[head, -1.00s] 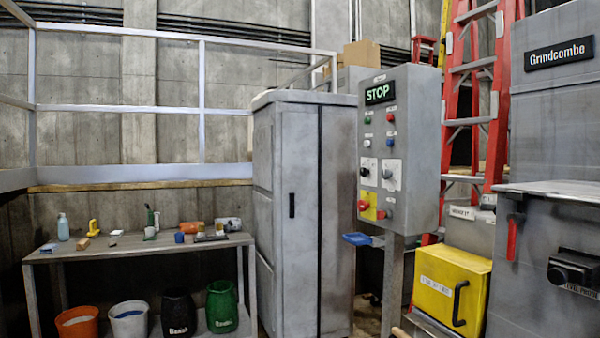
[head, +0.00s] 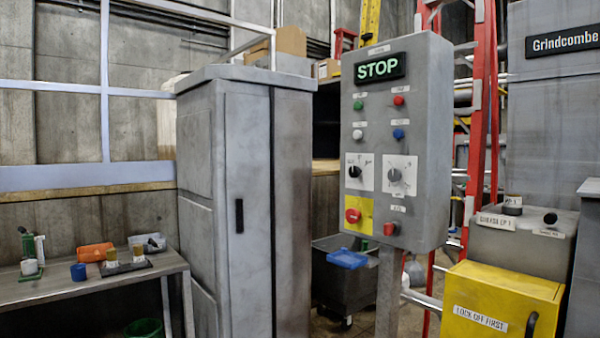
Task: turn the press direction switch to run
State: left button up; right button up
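A grey control panel (head: 427,150) stands on a post right of centre in the head view. Its lit display (head: 380,68) reads STOP in green. Below are green, red, white and blue buttons. Two rotary switches sit on white plates: a black knob (head: 354,171) on the left and a grey knob (head: 395,176) on the right. Their labels are too small to read, so I cannot tell which is the press direction switch. A red knob (head: 353,215) sits on a yellow plate, with another red control (head: 390,228) beside it. Neither gripper is in view.
A tall grey cabinet (head: 222,190) stands left of the panel. A yellow box (head: 500,296) labelled "LOCK OFF FIRST" sits at lower right. A red ladder (head: 488,100) stands behind. A dark bin (head: 345,283) is behind the post. A workbench (head: 90,287) is at left.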

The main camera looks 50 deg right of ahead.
aim_at(354, 171)
jog(key=z, duration=0.65)
jog(key=i, duration=1.35)
jog(key=z, duration=1.05)
